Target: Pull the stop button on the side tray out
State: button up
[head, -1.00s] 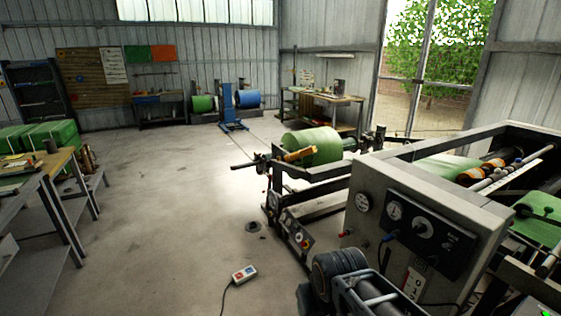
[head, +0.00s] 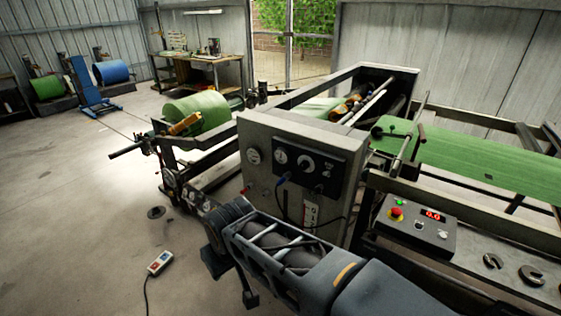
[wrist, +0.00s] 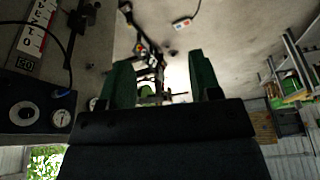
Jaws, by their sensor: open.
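The stop button (head: 397,212) is a small red mushroom head with a yellow collar. It is on the upper left of a dark control box (head: 436,240) with a red lit display. The box stands on the side tray (head: 460,266) at the lower right of the head view. I cannot tell whether the button is in or out. My gripper (wrist: 155,62) shows in the wrist view with two dark green fingers apart and nothing between them. It points towards the floor and machine stand, away from the button. The button is not in the wrist view.
My arm crosses the lower middle of the head view, in front of the grey machine cabinet (head: 285,165). C-shaped metal pieces (head: 531,274) lie right of the box. A green web (head: 470,155) runs behind. A corded pendant (head: 159,262) lies on the open floor at left.

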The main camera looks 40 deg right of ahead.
aim_at(396, 212)
jog(key=u, duration=0.25)
jog(key=k, duration=0.4)
jog(key=z, duration=1.1)
jog(key=i, duration=0.25)
jog(key=z, duration=1.7)
